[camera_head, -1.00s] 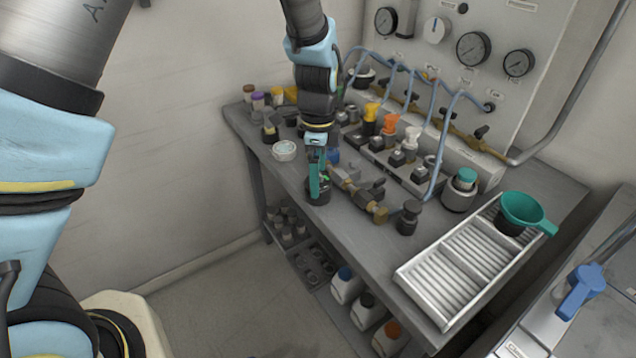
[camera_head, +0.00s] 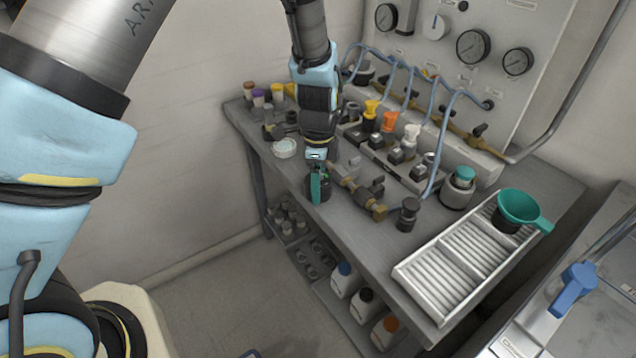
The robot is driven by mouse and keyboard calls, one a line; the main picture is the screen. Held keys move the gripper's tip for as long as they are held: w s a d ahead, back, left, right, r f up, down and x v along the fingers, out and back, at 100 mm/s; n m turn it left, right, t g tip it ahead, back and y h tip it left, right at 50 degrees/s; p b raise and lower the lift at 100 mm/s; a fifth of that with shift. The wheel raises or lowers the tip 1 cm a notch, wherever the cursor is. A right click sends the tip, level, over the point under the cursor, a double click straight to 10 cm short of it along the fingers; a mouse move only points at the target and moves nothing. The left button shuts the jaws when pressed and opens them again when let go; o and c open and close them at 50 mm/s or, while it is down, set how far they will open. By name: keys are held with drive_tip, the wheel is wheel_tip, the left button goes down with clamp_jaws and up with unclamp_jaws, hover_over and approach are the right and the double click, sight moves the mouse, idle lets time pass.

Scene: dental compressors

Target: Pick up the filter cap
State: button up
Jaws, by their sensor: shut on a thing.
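The thing I take for the filter cap is a dark, round, cylindrical piece (camera_head: 326,193) near the front edge of the grey bench, left of the brass valve fitting. My gripper (camera_head: 317,188) points down at it from above. Its teal fingers are shut on the dark cap, with one finger in front of its side. The fingers and wrist hide part of the cap, and I cannot tell whether its underside touches the bench.
The brass valve fitting (camera_head: 360,191) lies close on the right, with a dark knobbed piece (camera_head: 408,215) beyond it. A ribbed tray (camera_head: 440,290) and green funnel (camera_head: 520,207) are at the right. Blue hoses (camera_head: 432,130) arch behind.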

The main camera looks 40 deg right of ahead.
drive_tip(key=c, duration=0.5)
